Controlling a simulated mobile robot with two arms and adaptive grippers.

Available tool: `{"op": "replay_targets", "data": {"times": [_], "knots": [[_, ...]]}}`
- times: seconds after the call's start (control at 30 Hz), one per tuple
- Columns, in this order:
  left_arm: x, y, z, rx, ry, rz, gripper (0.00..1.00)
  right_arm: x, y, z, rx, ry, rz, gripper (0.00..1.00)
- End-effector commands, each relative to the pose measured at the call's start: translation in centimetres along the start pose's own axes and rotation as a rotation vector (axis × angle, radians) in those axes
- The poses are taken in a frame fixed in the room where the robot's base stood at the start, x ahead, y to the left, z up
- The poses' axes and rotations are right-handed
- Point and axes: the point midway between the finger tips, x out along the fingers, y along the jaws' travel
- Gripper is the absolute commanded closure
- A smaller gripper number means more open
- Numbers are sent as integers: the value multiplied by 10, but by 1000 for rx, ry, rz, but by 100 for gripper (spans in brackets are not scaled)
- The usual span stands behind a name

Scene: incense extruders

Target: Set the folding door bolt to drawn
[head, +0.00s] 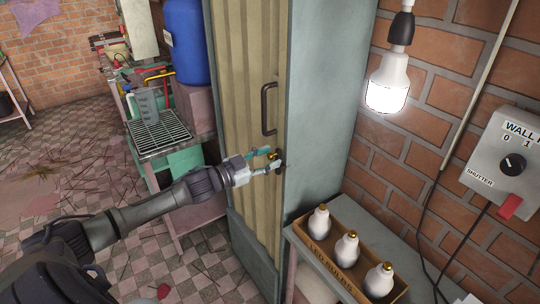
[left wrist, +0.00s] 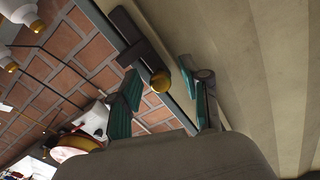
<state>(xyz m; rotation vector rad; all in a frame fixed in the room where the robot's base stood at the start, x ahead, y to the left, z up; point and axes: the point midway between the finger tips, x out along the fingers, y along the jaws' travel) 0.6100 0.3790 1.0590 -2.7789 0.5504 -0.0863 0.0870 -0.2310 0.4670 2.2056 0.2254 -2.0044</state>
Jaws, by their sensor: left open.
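The folding door (head: 244,80) is beige and pleated, with a dark vertical pull handle (head: 268,108). Below the handle, at the door's edge by the grey frame, is the bolt (head: 272,155) with a brass knob. In the left wrist view the brass knob (left wrist: 159,83) stands between the fingers, on the dark bolt body by the door edge. My left gripper (head: 266,160) is open around the knob's place; contact cannot be told. It also shows in the left wrist view (left wrist: 160,98), its teal fingers apart. My right gripper is not in view.
A shelf at the lower right holds a wooden crate (head: 310,246) of several bulbs. A wall control box (head: 508,150) and a lit bulb (head: 388,82) are to the right. A blue barrel (head: 187,40) and cluttered bench stand behind the door, left.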

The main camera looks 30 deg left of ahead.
Motion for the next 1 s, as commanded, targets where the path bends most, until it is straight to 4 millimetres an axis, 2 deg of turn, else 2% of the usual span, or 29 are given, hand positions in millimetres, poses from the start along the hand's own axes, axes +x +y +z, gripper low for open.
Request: {"op": "replay_targets", "data": {"times": [0.13,0.43,0.73,1.0], "knots": [[8,0,-1,0,1,0,53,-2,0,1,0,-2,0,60],[9,1,0,0,0,2,53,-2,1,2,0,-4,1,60],[9,0,0,1,0,1,100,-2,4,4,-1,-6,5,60],[9,0,-1,3,0,0,100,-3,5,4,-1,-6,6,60]]}}
